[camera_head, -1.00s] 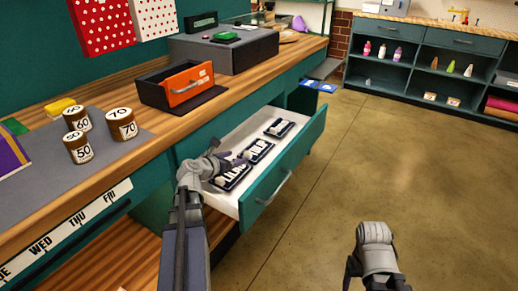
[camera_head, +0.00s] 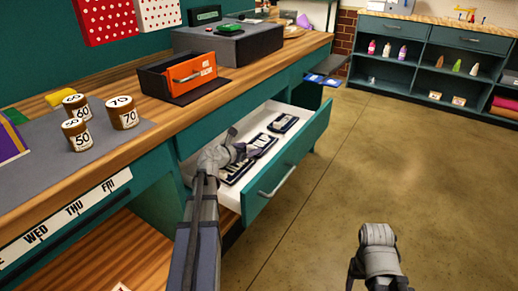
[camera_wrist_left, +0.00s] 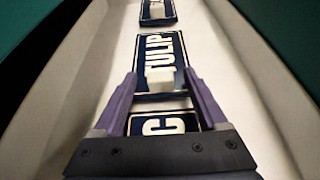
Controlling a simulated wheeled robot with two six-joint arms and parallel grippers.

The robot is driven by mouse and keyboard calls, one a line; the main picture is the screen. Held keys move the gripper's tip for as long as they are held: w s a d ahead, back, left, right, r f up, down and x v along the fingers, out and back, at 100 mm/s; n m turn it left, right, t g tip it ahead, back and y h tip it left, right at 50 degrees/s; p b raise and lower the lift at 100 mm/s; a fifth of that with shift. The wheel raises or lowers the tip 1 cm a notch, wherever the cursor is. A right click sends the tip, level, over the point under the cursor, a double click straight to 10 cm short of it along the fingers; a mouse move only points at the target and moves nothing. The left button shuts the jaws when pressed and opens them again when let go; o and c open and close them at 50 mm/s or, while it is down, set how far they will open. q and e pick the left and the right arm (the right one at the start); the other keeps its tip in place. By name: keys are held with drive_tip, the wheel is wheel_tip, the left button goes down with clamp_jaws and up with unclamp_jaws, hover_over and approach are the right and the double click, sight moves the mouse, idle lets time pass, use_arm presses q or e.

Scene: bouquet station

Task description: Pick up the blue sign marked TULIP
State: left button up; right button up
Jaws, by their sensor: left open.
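The blue TULIP sign (camera_wrist_left: 160,50) lies face up in the open white drawer (camera_head: 222,195), with white letters and a pale raised block (camera_wrist_left: 160,78) near its lower edge. It is partly hidden behind my left gripper in the head view (camera_head: 264,143). My left gripper (camera_wrist_left: 160,75) is open, its purple fingers on either side of the pale block; I cannot tell whether they touch the sign. My right gripper (camera_head: 372,268) hangs over the floor, its fingertips unclear.
Another blue sign (camera_wrist_left: 165,123) showing a C lies below TULIP, and a third (camera_head: 283,123) lies farther along the drawer. The drawer walls are close on both sides. An orange-fronted box (camera_head: 190,75) and several numbered cups (camera_head: 122,113) stand on the counter.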

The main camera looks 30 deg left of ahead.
use_arm(q)
clamp_jaws()
idle(0.6)
